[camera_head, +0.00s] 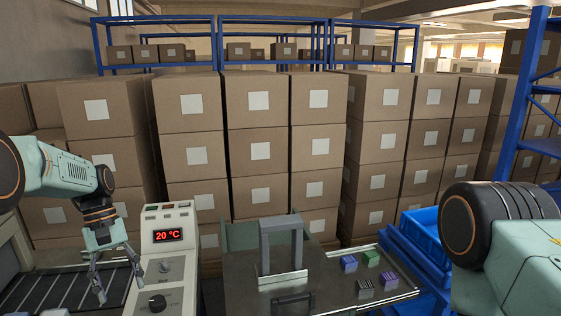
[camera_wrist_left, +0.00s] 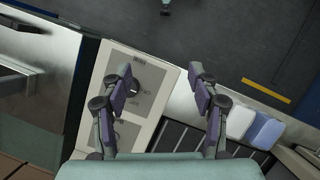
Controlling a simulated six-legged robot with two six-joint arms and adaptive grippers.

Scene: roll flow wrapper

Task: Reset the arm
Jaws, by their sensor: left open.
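My left arm comes in from the left in the head view. Its left gripper (camera_head: 121,290) hangs downward with its fingers spread and nothing between them, just left of the control panel (camera_head: 166,240). In the left wrist view the left gripper (camera_wrist_left: 160,76) is open and empty, with the panel (camera_wrist_left: 120,100) and its knobs below it. The panel display (camera_head: 168,235) reads 20 °C in red. My right arm shows at the right edge of the head view, but its gripper is out of view.
A dark slatted conveyor (camera_head: 50,290) lies at the left. A metal table (camera_head: 240,290) carries a grey frame (camera_head: 281,245) and several small coloured blocks (camera_head: 371,258). A blue crate (camera_head: 420,220) stands to the right. Stacked cartons (camera_head: 258,130) fill the back.

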